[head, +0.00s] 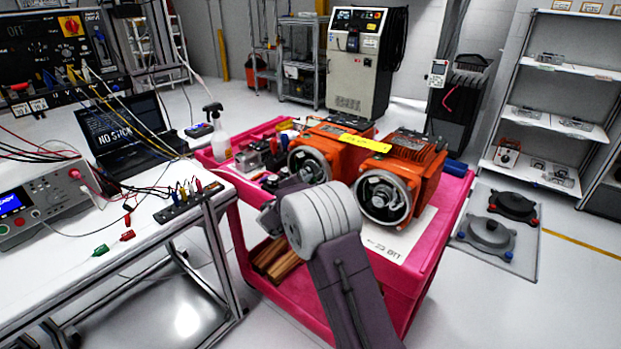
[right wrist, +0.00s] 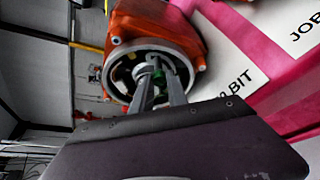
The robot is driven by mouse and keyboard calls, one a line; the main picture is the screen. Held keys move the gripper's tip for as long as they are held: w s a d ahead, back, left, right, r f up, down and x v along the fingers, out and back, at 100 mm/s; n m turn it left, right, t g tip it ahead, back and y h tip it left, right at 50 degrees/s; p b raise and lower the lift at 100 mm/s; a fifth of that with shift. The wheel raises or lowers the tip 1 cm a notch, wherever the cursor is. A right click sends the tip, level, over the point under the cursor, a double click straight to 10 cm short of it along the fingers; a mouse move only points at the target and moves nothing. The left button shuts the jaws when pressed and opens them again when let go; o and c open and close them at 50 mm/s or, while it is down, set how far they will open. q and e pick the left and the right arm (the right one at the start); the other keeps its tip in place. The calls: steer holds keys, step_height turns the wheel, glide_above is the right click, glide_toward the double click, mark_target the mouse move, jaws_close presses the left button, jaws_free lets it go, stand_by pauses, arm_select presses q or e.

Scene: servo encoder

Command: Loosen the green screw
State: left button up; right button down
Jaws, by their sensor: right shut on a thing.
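Two orange motors stand on the pink cart, a left one (head: 308,165) and a right one (head: 385,197), each with its round end open toward me. My right gripper (head: 287,190) is at the left motor in the head view; my own wrist partly hides it. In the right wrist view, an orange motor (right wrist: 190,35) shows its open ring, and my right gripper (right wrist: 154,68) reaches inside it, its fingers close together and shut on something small. Green (right wrist: 183,74) shows beside the fingers; the screw is mostly hidden. My left gripper is out of view.
The pink cart (head: 452,212) carries small parts at its left and a printed sheet (head: 408,238) in front of the right motor. A white bench (head: 60,255) with laptop and instruments stands at left. Two round units (head: 487,235) lie on the floor at right.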

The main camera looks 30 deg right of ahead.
steer(key=shift+r+n+g+p, duration=0.1)
steer(key=shift+n+g+p, duration=0.3)
steer(key=shift+n+p, duration=0.45)
steer(key=c, duration=1.3)
jaws_free()
steer(key=v, duration=0.9)
steer(key=shift+w, duration=0.1)
